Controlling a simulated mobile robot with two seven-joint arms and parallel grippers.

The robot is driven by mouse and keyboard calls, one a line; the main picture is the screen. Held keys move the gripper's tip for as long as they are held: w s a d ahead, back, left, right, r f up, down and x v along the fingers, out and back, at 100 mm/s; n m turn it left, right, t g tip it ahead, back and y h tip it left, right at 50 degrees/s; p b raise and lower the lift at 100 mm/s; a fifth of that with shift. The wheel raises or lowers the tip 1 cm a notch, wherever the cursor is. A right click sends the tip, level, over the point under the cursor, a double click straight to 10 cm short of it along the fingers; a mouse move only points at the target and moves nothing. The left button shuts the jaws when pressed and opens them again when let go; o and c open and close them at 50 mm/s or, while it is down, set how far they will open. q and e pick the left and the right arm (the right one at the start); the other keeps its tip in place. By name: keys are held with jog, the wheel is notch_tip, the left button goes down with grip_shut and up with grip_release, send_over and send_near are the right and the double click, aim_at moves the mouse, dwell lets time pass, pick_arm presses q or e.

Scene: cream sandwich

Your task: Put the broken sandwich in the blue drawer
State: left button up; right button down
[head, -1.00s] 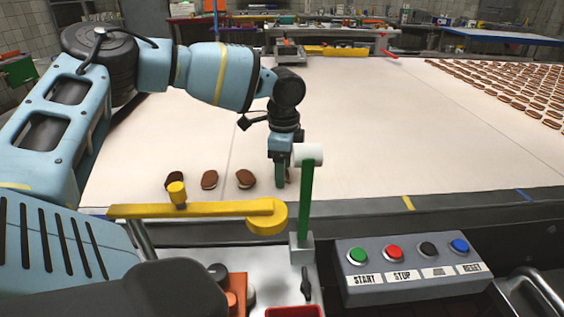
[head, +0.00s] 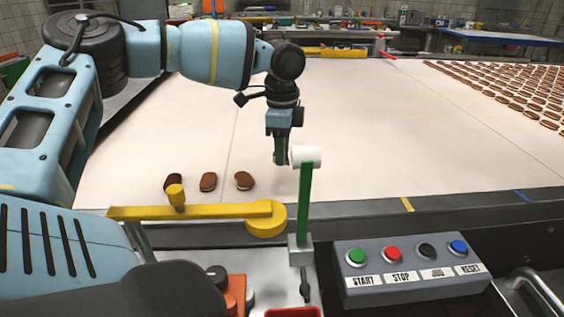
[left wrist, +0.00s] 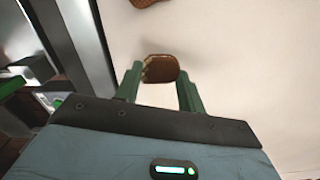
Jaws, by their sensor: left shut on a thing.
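My left gripper (head: 281,158) is shut on a brown sandwich and holds it a little above the white belt. In the left wrist view the held sandwich (left wrist: 161,68) sits between the green fingertips (left wrist: 159,85); its left edge looks pale and uneven, like a broken side. In the head view it is mostly hidden by the fingers and the white roller end. Three other sandwiches lie in a row on the belt to the left: a left one (head: 173,181), a middle one (head: 208,181) and a right one (head: 244,180). No blue drawer is in view. My right gripper is not in view.
A green post (head: 305,205) with a white top stands close to my left gripper. A yellow bar (head: 190,211) crosses the belt's front edge. A button box (head: 410,270) is at the front right. Many sandwiches (head: 510,90) lie far right; the belt's middle is clear.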

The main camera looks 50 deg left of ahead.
pick_arm(q)
jog(key=shift+r, duration=2.3)
